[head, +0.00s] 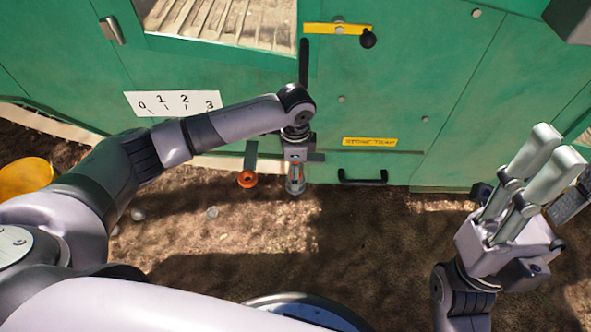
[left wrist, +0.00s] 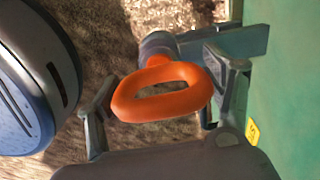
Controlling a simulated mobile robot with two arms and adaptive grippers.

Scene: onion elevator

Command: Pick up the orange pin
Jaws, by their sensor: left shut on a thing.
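An orange pin with an oval ring handle (left wrist: 160,104) is between the two fingers of my left gripper (left wrist: 165,88) in the left wrist view. The fingers are shut on the ring's sides. A grey round part and a grey bracket (left wrist: 240,42) on the green wall lie just beyond the ring. In the head view my left gripper (head: 295,182) points down beside the wall's lower edge, with a bit of orange between its fingers. Another orange ring (head: 247,179) hangs just left of it.
The green machine wall (head: 440,80) fills the back. It has a number scale (head: 172,103), a yellow lever plate (head: 325,29), a black handle (head: 362,179) and a yellow label (head: 369,142). A yellow round object (head: 25,178) is at the far left. The dirt ground (head: 210,240) in front is mostly clear.

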